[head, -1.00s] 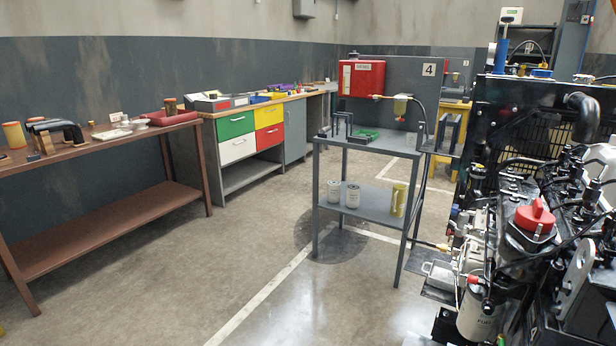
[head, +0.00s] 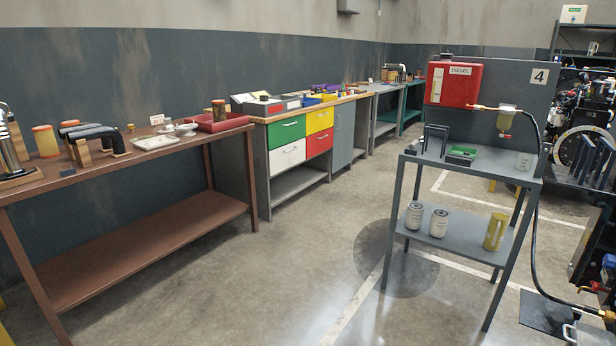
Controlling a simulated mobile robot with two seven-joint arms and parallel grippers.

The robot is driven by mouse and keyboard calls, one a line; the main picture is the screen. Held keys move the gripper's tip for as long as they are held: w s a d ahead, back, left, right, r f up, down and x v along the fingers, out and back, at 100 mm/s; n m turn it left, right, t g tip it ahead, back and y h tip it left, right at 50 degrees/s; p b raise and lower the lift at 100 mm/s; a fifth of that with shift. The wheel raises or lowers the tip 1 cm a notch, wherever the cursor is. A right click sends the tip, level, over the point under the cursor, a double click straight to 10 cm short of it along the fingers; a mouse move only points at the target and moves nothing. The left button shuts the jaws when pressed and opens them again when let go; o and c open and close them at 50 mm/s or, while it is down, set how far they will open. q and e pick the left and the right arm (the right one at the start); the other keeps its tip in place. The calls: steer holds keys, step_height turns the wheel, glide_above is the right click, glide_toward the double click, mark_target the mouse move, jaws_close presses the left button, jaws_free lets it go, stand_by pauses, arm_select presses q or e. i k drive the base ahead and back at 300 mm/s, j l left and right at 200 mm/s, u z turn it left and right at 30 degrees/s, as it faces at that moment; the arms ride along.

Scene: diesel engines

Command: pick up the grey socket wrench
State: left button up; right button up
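I cannot make out a grey socket wrench in the head view. The brown table (head: 130,262) at the left holds several parts. The workbench (head: 338,102) with coloured drawers, further back, carries small items too small to tell apart. Neither of my grippers is in view.
A grey stand (head: 462,236) with a red diesel tank (head: 453,84) is at the right. White filters (head: 414,215) stand on its lower shelf. A black engine (head: 590,95) is at the far right. The floor (head: 290,280) between brown table and stand is clear.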

mark_target(415, 144)
steer(key=i+z, duration=0.25)
steer(key=i, duration=0.15)
steer(key=i+j+z, duration=0.1)
steer(key=i+z, duration=0.2)
steer(key=i, duration=0.15)
steer(key=i+j+z, duration=0.25)
steer(key=i, duration=0.15)
steer(key=i+j+z, duration=0.25)
steer(key=i, duration=0.15)
